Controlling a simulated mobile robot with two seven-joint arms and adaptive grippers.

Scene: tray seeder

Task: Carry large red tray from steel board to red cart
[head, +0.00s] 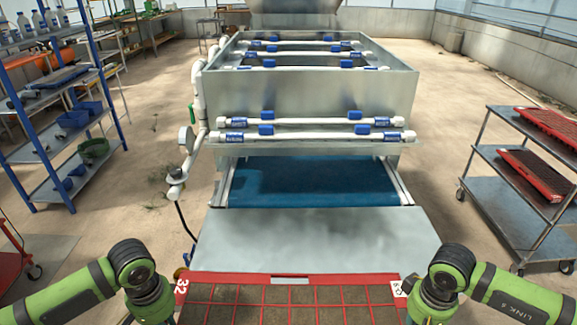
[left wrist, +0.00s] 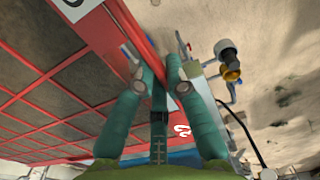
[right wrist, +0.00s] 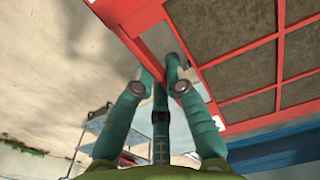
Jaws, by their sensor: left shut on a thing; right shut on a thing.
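The large red tray (head: 290,279), with soil-filled cells, lies across the bottom of the head view; its near part is cut off. My left gripper (left wrist: 158,72) is shut on its left rim, and my right gripper (right wrist: 168,72) is shut on its right rim. In the head view the fingertips are mostly hidden. The steel board (head: 300,240) lies beyond the tray, bare where it shows. The tray's far edge overlaps the board's near edge in the picture; I cannot tell whether they touch. A red wheeled frame (head: 12,262), likely the red cart, is partly visible at the left edge.
The seeder (head: 310,95) with its blue belt (head: 310,183) stands straight ahead. A blue-post shelf (head: 60,125) is at left. At right, a grey cart (head: 515,190) holds red trays (head: 540,172). Bare floor (head: 440,215) shows between the seeder and the grey cart.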

